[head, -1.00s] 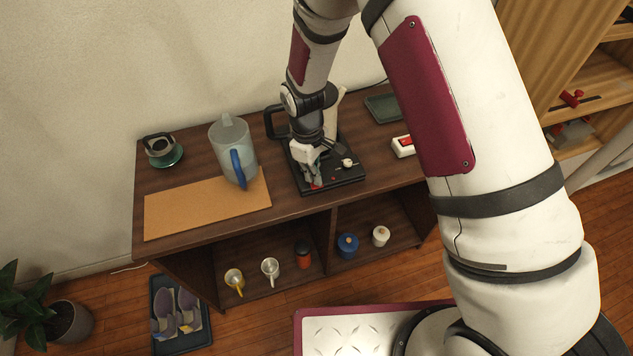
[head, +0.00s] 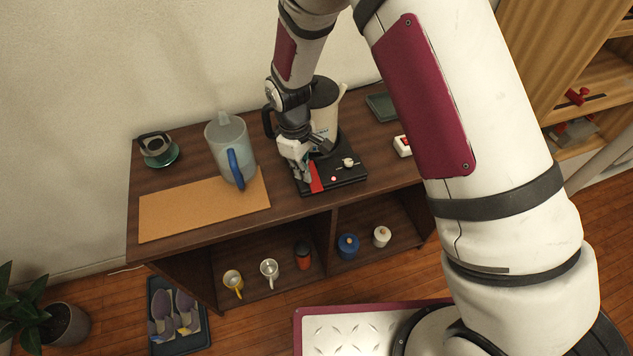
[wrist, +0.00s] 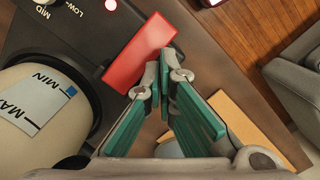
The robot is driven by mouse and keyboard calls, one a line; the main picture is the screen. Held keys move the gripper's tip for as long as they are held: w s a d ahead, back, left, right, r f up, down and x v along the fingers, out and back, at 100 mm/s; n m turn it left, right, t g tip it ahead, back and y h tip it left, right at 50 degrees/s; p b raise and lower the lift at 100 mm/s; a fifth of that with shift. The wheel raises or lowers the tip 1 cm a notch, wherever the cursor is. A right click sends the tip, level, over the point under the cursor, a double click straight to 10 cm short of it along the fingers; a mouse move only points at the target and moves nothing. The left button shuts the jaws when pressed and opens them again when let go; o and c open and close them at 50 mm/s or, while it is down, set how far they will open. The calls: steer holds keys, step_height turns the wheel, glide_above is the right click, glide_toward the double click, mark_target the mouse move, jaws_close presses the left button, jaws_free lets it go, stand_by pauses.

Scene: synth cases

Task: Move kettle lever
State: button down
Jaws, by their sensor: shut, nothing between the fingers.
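The kettle (head: 326,119) has a cream body and stands on a black base (head: 350,178) on the cabinet top. Its MIN/MAX window (wrist: 33,103) shows in the wrist view. A flat red lever (head: 317,177) sticks out at the base's front left; it also shows in the wrist view (wrist: 140,57). A small pinkish lamp (wrist: 111,5) glows beside it. My gripper (head: 304,178) is shut and empty, just left of the lever. In the wrist view its fingertips (wrist: 164,72) are together, close to the lever's edge; I cannot tell whether they touch it.
A pitcher with a blue handle (head: 230,150) stands left, by a cork mat (head: 190,212). A glass pot (head: 157,150) is at the far left. A red-and-white switch (head: 402,145) and a dark tray (head: 382,106) are at the right. Cups and jars stand on the shelf below.

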step_height(320, 180, up, 12)
steer(key=a, duration=0.1)
steer(key=shift+w, duration=0.35)
stand_by(0.4)
steer(key=s+d+r+m+t+y, duration=0.1)
steer(key=s+d+r+m, duration=0.2)
steer(key=d+r, duration=0.45)
steer(key=s+d+r+m+t, duration=0.2)
steer(key=s+d+r, duration=0.15)
steer(key=r, duration=0.65)
steer(key=s+d+r+m+t, duration=0.1)
steer(key=s+d+r+m, duration=0.2)
steer(key=s+d, duration=0.2)
steer(key=s+d+r+m+t, duration=0.2)
steer(key=s+d+r+m, duration=0.1)
steer(key=s, duration=0.7)
steer(key=shift+s+d+r+m, duration=0.3)
steer(key=shift+d+r, duration=0.45)
steer(key=shift+d, duration=0.25)
